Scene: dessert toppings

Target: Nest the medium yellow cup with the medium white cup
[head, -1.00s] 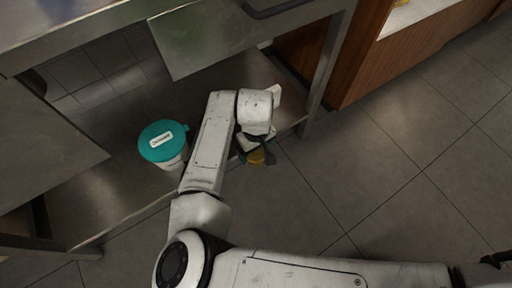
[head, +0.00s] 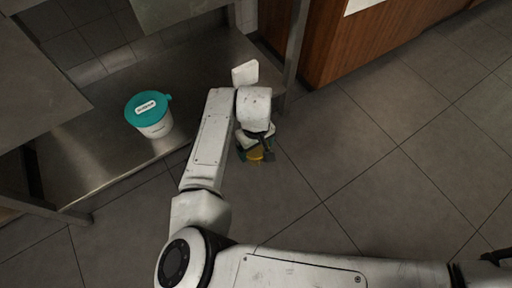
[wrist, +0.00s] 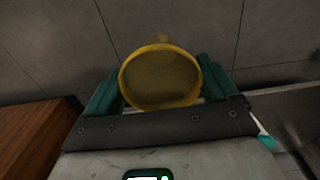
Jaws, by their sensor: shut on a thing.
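My gripper (head: 261,157) is shut on the yellow cup (wrist: 160,78). In the wrist view, the teal fingers stand on either side of the cup, and its round rim faces the camera. I cannot make out a white cup in either view now.
A white tub with a teal lid (head: 149,115) stands on the low metal shelf (head: 100,150), left of my arm. A wooden cabinet (head: 335,40) stands at the top, beyond a metal table leg. The tiled floor (head: 400,180) on the right is clear.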

